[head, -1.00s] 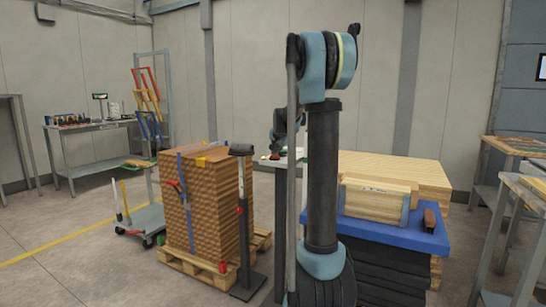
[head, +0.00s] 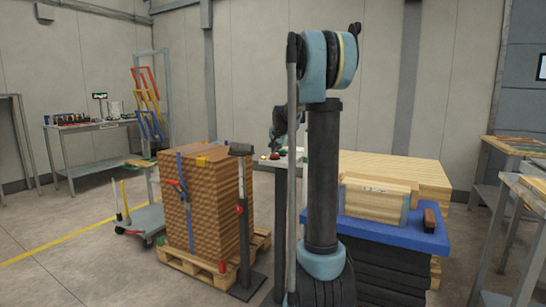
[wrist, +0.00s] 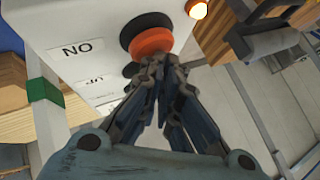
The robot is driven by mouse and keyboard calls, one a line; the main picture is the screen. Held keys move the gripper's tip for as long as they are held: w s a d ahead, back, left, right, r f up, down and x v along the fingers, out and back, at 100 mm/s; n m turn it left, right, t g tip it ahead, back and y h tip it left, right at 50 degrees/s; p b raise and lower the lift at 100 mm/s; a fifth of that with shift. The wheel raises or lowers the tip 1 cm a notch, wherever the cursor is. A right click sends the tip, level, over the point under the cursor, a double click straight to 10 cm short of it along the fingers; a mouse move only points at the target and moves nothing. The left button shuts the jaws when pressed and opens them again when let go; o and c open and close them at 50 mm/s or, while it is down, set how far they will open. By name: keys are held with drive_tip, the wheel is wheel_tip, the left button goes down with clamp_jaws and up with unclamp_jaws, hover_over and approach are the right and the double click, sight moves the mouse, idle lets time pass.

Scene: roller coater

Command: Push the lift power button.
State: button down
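In the wrist view, a white control box (wrist: 100,25) carries a large red-orange round button (wrist: 151,42) with a dark collar. An orange lamp (wrist: 197,9) glows beside the button. In the head view the box (head: 291,158) is mostly hidden behind my arm.
A brown stacked load (head: 205,205) on a wooden pallet (head: 190,262) stands left of the box, with a black post (head: 243,215) before it. A blue lift platform (head: 385,232) bearing wooden boards is at the right.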

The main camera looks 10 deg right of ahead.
drive_tip(key=shift+r, duration=2.85)
drive_tip(key=s+f+n+g, duration=0.2)
drive_tip(key=s+f, duration=0.2)
drive_tip(key=s, duration=1)
drive_tip(key=s+f+n+g, duration=0.15)
drive_tip(key=s+f, duration=0.35)
drive_tip(key=s, duration=1)
drive_tip(key=s+f+n+g, duration=0.1)
drive_tip(key=s+f+n, duration=0.1)
drive_tip(key=s+f, duration=0.4)
drive_tip(key=s+f+n+g, duration=0.1)
drive_tip(key=s+f, duration=0.5)
drive_tip(key=s, duration=0.6)
drive_tip(key=s+a+f+n+g, duration=0.1)
drive_tip(key=s+f+n, duration=0.1)
drive_tip(key=s+f, duration=0.4)
drive_tip(key=s, duration=0.3)
drive_tip(key=shift+s+f+n, duration=0.2)
drive_tip(key=shift+f+n, duration=0.1)
drive_tip(key=shift+n, duration=0.05)
drive_tip(key=shift+g, duration=0.25)
